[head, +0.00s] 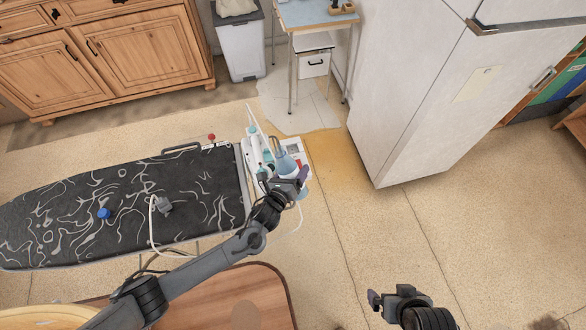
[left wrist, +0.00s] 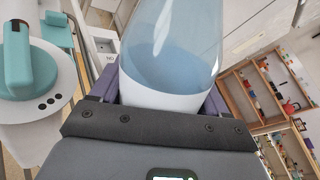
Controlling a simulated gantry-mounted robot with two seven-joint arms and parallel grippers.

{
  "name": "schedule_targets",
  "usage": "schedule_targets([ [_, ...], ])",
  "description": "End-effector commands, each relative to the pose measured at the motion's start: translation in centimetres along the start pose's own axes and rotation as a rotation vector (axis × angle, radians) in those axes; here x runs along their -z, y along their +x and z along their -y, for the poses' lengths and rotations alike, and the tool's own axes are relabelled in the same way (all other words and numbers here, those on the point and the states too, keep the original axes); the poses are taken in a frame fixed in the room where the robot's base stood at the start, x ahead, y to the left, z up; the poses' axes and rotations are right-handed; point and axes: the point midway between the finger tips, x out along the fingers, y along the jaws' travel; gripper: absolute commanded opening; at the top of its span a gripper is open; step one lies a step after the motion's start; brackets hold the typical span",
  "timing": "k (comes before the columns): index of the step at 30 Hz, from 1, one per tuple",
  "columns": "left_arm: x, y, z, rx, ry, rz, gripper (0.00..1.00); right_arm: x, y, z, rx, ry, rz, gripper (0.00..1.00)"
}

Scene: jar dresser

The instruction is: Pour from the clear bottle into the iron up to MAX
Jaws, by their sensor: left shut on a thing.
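The clear bottle (left wrist: 175,45), with bluish see-through walls and a whitish lower part, is between the fingers of my left gripper (left wrist: 160,100), which is shut on it. In the head view the bottle (head: 286,161) is beside the iron, at the right end of the ironing board; its exact tilt is hard to tell. The white and teal iron (head: 257,150) is just left of the bottle. A white and teal body, apparently the iron (left wrist: 30,65), shows at the left of the left wrist view. The MAX mark cannot be read. My right gripper (head: 385,299) is low in the head view, away from the board; its opening is unclear.
The black patterned ironing board (head: 60,205) carries a blue cap (head: 103,213) and a grey plug (head: 163,205) on a white cord. A red knob (head: 211,137) is at its back edge. A white fridge (head: 410,85) stands to the right. Floor between is clear.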

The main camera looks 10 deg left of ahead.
Motion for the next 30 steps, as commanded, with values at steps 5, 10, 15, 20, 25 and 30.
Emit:
schedule_targets([
  [5,-0.8,-0.1,0.2,0.0,-0.046,-0.019,0.0,0.3,-1.1,0.0,0.001,0.001,0.0,1.0],
  [10,-1.1,-0.1,0.4,0.001,-0.093,-0.043,0.0,0.6,-1.9,0.0,0.004,0.005,-0.001,1.0],
  [15,-0.1,0.0,0.1,0.001,-0.148,-0.071,0.0,0.6,-1.7,0.1,0.006,0.008,-0.002,1.0],
  [20,0.6,0.1,0.0,0.001,-0.202,-0.097,0.0,0.6,-1.6,0.2,0.008,0.01,-0.002,1.0],
  [25,0.9,-0.1,0.3,0.002,-0.274,-0.132,0.0,0.7,-2.1,0.1,0.007,0.01,0.001,1.0],
  [30,1.4,-0.4,0.8,0.001,-0.377,-0.183,0.0,1.0,-2.9,0.1,0.007,0.009,-0.001,1.0],
])
